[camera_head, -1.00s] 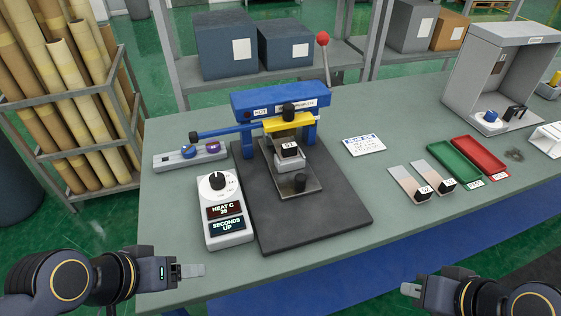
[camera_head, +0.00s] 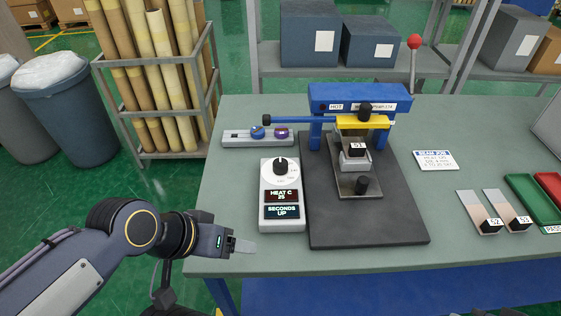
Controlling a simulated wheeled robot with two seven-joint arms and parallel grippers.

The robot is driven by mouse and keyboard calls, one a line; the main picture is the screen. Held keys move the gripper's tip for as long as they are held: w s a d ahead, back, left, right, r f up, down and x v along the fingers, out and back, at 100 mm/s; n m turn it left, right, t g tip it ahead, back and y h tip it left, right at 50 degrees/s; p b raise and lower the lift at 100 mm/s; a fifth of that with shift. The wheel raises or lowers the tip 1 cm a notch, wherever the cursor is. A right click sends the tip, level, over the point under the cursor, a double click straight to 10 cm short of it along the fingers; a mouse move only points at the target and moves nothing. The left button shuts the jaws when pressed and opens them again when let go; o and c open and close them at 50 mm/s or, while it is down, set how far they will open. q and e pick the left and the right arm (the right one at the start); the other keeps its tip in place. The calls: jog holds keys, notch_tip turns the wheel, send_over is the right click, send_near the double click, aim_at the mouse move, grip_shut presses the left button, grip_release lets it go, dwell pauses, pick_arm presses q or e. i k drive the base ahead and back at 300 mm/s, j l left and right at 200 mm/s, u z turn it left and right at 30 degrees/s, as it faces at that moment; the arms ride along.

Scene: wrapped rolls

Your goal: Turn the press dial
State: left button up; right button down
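The press dial (camera_head: 280,165) is a black knob on a white control box that stands left of the press. Below the knob, the box (camera_head: 266,227) has two small displays, reading "HEAT C 25" and "SECONDS UP". The blue press (camera_head: 345,97) with a yellow bar stands on a dark mat, and a block marked 53 (camera_head: 357,148) sits under it. My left gripper (camera_head: 243,247) is at the table's front left edge, left of and in front of the control box, apart from it. Its fingers look edge-on, so I cannot tell whether it is open. My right gripper is out of view.
A grey strip with blue and purple knobs (camera_head: 258,136) lies behind the control box. A job card (camera_head: 435,160), sample strips (camera_head: 479,212) and a green tray (camera_head: 535,198) lie to the right. A red-knobbed lever (camera_head: 414,42) rises behind the press. The table's left front is clear.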

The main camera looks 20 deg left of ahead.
aim_at(279, 165)
jog(key=j+u, duration=0.55)
jog(key=u, duration=0.2)
